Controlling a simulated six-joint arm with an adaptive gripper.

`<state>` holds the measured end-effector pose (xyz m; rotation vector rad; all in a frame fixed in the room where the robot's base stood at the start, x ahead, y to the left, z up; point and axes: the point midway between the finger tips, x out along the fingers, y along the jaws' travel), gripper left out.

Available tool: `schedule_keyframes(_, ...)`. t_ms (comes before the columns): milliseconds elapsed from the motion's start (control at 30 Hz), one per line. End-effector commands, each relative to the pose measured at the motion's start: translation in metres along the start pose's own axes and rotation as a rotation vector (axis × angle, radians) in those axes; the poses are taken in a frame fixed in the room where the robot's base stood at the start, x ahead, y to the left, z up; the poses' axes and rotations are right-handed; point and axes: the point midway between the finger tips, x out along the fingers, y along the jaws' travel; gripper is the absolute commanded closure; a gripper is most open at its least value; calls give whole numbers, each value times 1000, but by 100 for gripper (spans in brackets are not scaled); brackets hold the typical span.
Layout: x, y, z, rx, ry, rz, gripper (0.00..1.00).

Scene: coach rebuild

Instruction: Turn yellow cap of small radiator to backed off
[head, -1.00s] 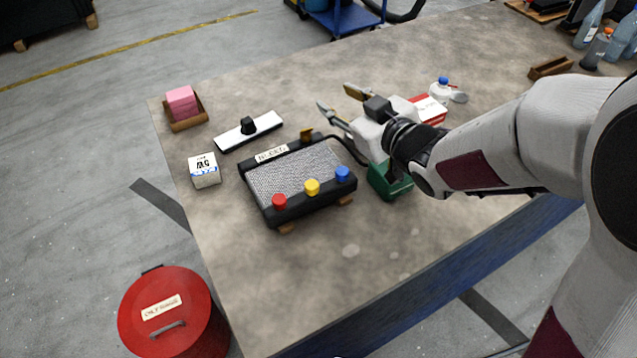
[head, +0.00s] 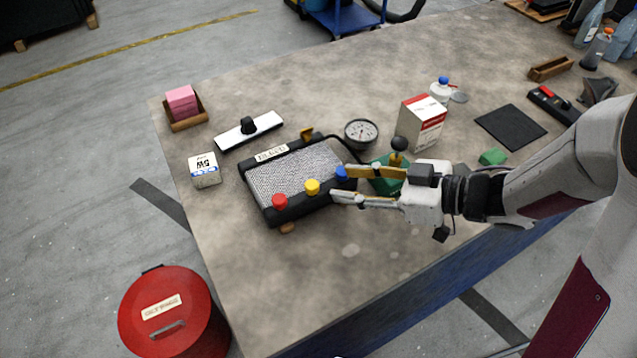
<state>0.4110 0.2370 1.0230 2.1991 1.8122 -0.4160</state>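The small radiator (head: 290,176) lies on the workbench, a black frame around a grey mesh core. Along its near edge sit a red cap (head: 279,201), the yellow cap (head: 312,187) and a blue cap (head: 342,173). The yellow cap is in the middle; its turn position is too small to read. My gripper (head: 341,183) points left at the radiator's right end, its fingers spread apart. The fingertips are close to the blue cap, one on its far side and one on its near side; I cannot tell whether they touch. Nothing is seen held.
A round gauge (head: 361,133), a green pump-like block (head: 385,180) and a red-white box (head: 423,124) stand behind my gripper. The bench (head: 300,285) is clear in front.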

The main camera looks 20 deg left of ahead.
Motion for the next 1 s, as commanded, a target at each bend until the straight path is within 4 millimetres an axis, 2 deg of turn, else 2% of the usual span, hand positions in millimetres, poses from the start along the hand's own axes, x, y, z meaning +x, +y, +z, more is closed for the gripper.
schedule_keyframes(167, -4, -7, 5, 10, -3, -28, 64)
schedule_keyframes(567, -3, -7, 4, 9, -3, -29, 64)
schedule_keyframes(767, 4, -8, 4, 9, -3, -29, 64)
schedule_keyframes(1000, 24, -9, 4, 9, -3, -31, 64)
